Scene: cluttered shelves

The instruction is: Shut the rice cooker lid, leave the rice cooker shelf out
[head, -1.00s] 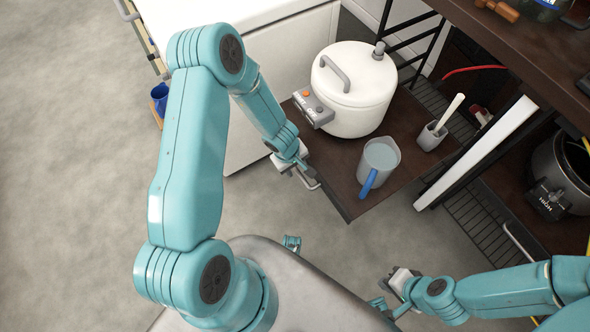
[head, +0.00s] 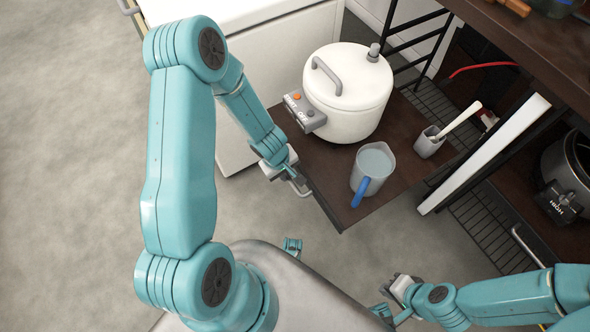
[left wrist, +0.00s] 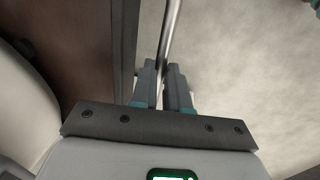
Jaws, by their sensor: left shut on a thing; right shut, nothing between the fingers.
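The white rice cooker (head: 343,112) stands on the dark pulled-out shelf (head: 325,172) in the head view. Its lid (head: 352,80), with a grey handle, lies down on the body and looks shut. My left gripper (head: 298,184) is at the shelf's outer front edge, shut on a thin metal handle bar. The left wrist view shows the bar (left wrist: 172,35) between the two fingers (left wrist: 163,85), with the shelf edge left of it. My right gripper (head: 386,309) is low in the head view, apart from the shelf, shut and empty.
A clear jug (head: 374,162) with a blue handle and a grey cup (head: 429,143) with a utensil share the shelf. A white cabinet (head: 290,60) stands left of it. A black cooker (head: 566,180) sits in the right-hand rack. Floor (head: 70,180) at left is clear.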

